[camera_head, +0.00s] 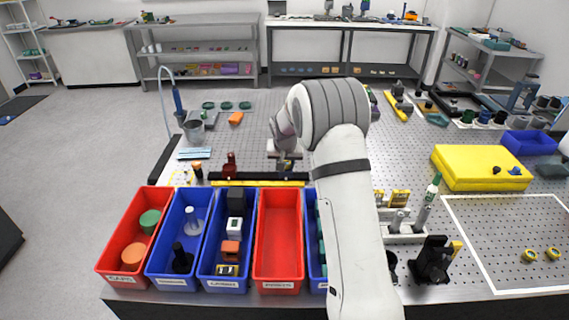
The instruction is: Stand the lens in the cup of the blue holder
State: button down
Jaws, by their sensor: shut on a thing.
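My gripper (285,162) is at the end of my arm, low over the middle of the perforated table, behind the black and yellow bar. It is small and partly hidden by my wrist. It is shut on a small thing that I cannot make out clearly. I cannot pick out the lens for certain. Several small round mounts stand at the back right, one of them blue (484,117); I cannot tell whether it is the blue holder. My forearm hides part of the table's middle.
Red and blue bins stand along the front left; one red bin (278,233) looks empty. A black and yellow bar (262,183) lies behind them. A yellow case (470,165) lies at the right. A grey pot (194,131) stands at the left. The white-outlined area (515,230) is mostly clear.

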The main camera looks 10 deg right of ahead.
jog(key=shift+s+f, duration=0.35)
jog(key=shift+f, duration=0.4)
jog(key=c, duration=1.4)
grip_release()
jog(key=shift+o, duration=1.3)
jog(key=shift+r, duration=0.1)
jog(key=shift+o, duration=0.6)
jog(key=b+v, duration=0.1)
jog(key=v, duration=0.7)
jog(key=shift+w+r+b, duration=0.25)
jog(key=shift+w+b, duration=0.15)
jog(key=shift+s+r, duration=0.1)
jog(key=shift+r, duration=0.15)
